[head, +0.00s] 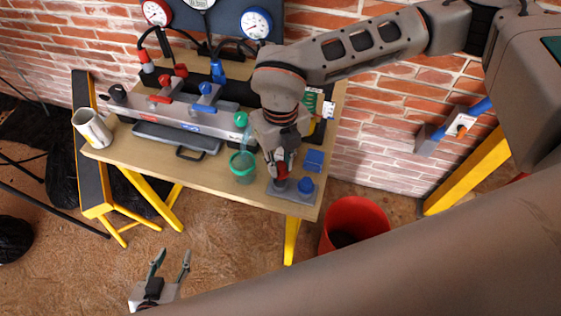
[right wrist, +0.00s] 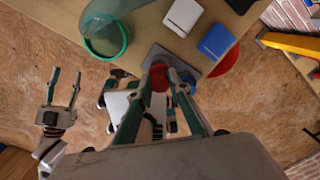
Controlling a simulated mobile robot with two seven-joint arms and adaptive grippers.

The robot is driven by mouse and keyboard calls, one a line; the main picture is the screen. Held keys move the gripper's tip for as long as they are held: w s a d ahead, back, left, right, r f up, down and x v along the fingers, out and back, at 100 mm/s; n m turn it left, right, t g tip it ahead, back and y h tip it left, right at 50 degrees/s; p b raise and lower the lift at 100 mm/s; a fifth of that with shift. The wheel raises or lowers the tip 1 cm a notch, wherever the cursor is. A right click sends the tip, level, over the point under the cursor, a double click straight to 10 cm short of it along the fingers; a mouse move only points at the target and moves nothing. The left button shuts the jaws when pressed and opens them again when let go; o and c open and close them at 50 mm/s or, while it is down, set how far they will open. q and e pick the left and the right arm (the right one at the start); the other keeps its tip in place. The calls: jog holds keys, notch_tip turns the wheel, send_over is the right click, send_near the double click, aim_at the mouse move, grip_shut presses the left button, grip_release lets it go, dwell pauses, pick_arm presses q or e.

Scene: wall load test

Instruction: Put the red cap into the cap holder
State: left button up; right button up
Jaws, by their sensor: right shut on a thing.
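The red cap (head: 282,171) is between the fingers of my right gripper (head: 281,174), which is shut on it. It also shows in the right wrist view (right wrist: 158,79), partly hidden by the fingers. The cap holder (head: 282,199) is a grey base at the table's front right corner, also in the right wrist view (right wrist: 160,52). A blue cap (head: 306,184) stands on its right side. The red cap is over the holder's left part; I cannot tell whether it is seated. My left gripper (head: 171,258) is open and empty, low in front of the table.
A clear green-rimmed cup (head: 243,168) stands close left of my right gripper. A blue block (head: 314,160) lies behind the holder. A grey manifold (head: 175,108) with valves fills the table's back. A mug (head: 92,129) stands at the left edge. A red bucket (head: 352,222) stands below right.

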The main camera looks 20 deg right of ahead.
jog(key=shift+f, duration=0.1)
jog(key=shift+f+b, duration=0.5)
jog(key=shift+b, duration=0.1)
jog(key=shift+f+b, duration=0.75)
jog(key=shift+f, duration=0.3)
dwell(0.7)
jog(key=shift+f, duration=0.3)
jog(key=shift+f, duration=0.1)
dwell(0.5)
jog(key=o, duration=1.4)
